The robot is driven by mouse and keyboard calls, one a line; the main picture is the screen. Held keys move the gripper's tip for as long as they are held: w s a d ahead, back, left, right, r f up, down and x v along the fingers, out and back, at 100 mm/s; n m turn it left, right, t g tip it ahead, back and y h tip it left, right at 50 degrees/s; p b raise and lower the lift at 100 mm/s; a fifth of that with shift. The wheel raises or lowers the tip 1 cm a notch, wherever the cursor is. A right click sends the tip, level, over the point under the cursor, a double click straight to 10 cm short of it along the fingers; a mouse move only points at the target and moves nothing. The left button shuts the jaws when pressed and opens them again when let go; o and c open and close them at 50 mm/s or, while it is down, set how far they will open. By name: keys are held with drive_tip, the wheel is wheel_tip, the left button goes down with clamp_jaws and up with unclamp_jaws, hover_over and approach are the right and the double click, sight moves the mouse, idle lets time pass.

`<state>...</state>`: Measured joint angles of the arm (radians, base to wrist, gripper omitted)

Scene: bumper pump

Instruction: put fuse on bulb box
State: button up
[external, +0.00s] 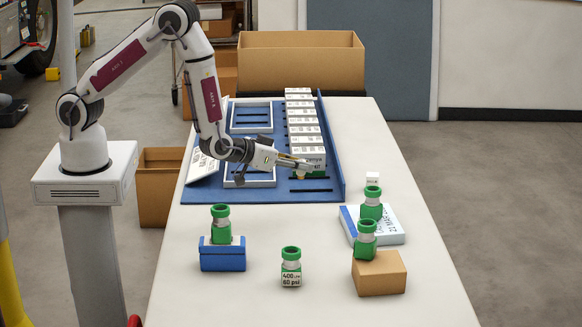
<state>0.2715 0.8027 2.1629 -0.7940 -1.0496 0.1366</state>
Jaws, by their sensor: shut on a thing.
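My gripper (303,168) is at the front end of the row of white boxes on the blue rack.
The blue rack (335,150) has a raised right wall. A large open carton (300,65) is behind.

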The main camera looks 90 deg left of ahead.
drive_tip(key=w+a+r+h, duration=0.1)
drive_tip(key=w+a+r, duration=0.1)
drive_tip(key=w+a, duration=0.2)
drive_tip(key=w+a+r+m, duration=0.1)
drive_tip(key=w+a, duration=0.3)
drive_tip(key=w, duration=0.6)
drive_tip(key=w+a+r+m+t+h, duration=0.1)
drive_tip(key=w+a+r, duration=0.1)
drive_tip(key=w+a, duration=0.2)
drive_tip(key=shift+w+a+r+h, duration=0.2)
drive_tip(key=shift+w+r+h, duration=0.15)
drive_tip(key=shift+w, duration=1.55)
drive_tip(key=shift+r, duration=0.1)
hover_over(373, 175)
drive_tip(key=shift+a+f, duration=0.15)
drive_tip(key=shift+f, duration=3)
drive_tip(key=shift+f, duration=1.85)
